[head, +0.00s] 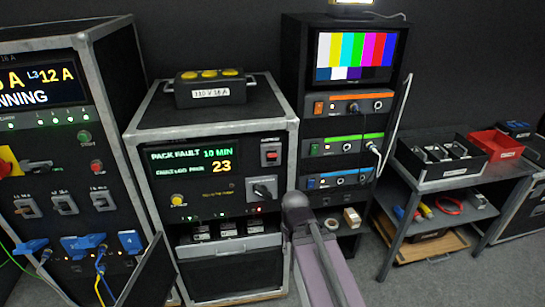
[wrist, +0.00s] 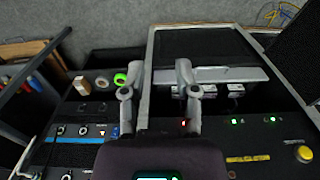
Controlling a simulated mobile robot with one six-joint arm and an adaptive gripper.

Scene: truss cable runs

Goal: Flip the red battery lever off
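The red lever (head: 271,155) sits in a pale switch plate at the upper right of the middle rack's front, right of the "PACK FAULT 10 MIN" display (head: 193,160). A grey rotary switch (head: 263,188) is just below it. My arm rises at the lower middle of the head view, right of the rack; my fingers cannot be made out there. In the wrist view, where the rack appears upside down, my gripper (wrist: 160,65) has its two fingers apart with nothing between them, over the rack's lower front. The red lever is not visible in the wrist view.
A yellow button (head: 177,200) sits at the panel's lower left, above a drawer section (head: 230,243). A black box with yellow buttons (head: 209,87) lies on top. A taller rack with a colour-bar screen (head: 354,57) and a metal table (head: 408,183) stand to the right.

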